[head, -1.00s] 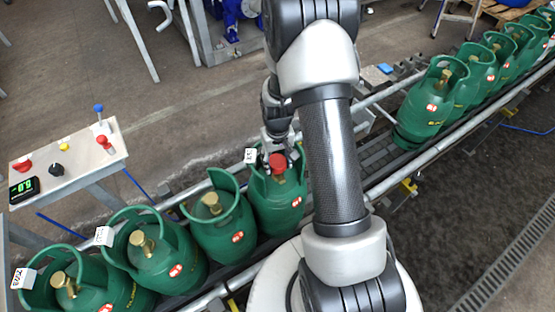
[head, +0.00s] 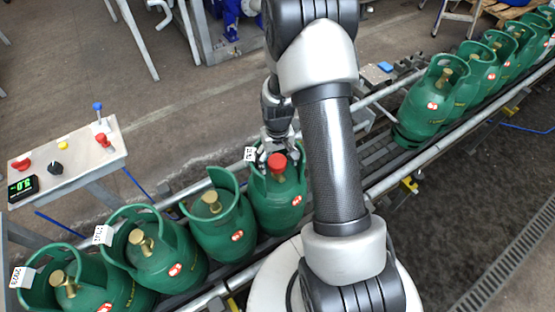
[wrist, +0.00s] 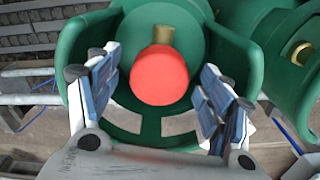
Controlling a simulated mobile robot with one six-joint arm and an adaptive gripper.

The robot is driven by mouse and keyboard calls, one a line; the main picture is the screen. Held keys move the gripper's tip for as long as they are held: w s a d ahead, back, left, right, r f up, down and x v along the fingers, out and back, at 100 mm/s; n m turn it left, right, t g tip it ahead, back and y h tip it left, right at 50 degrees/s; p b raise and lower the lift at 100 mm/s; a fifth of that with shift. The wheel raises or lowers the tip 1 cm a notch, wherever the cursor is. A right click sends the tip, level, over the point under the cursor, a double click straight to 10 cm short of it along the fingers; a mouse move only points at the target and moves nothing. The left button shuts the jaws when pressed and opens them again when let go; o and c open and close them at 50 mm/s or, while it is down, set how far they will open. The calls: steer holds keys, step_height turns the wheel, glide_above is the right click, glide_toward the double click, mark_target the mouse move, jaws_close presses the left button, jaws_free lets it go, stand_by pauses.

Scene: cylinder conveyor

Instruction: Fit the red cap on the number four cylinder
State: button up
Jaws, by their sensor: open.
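The red cap (head: 277,162) sits at the top of a green gas cylinder (head: 272,210), the one at the right end of the near group. In the wrist view the round red cap (wrist: 159,76) covers most of a brass valve (wrist: 160,35), whose end shows beyond it. The green collar (wrist: 72,52) curves around both. My gripper (wrist: 158,85) is open, with its fingers on either side of the cap and a visible gap on each side. In the head view my gripper (head: 277,145) is just above and behind the cap, partly hidden by my arm.
Several uncapped green cylinders, one (head: 222,228) close by, stand to the left on the conveyor (head: 375,157). Another group (head: 428,110) stands at the upper right. A control box (head: 68,160) with buttons is at the left. Side rails run along the conveyor.

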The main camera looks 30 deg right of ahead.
step_height(320, 180, up, 12)
stand_by(0.4)
stand_by(0.4)
step_height(320, 180, up, 14)
steer(key=n+t, duration=0.1)
steer(key=t, duration=0.1)
glide_above(278, 161)
steer(key=s+a, duration=0.6)
steer(key=a, duration=0.1)
steer(key=s+a+r+t, duration=0.1)
steer(key=s+a+r, duration=0.1)
steer(key=s, duration=0.4)
steer(key=s+a+r+n+t, duration=0.1)
steer(key=s+a+r, duration=0.2)
steer(key=s, duration=0.4)
steer(key=shift+s+a+r+n+t, duration=0.25)
steer(key=shift+a+r+n+t, duration=0.05)
steer(key=shift+r, duration=0.5)
steer(key=shift+c, duration=0.5)
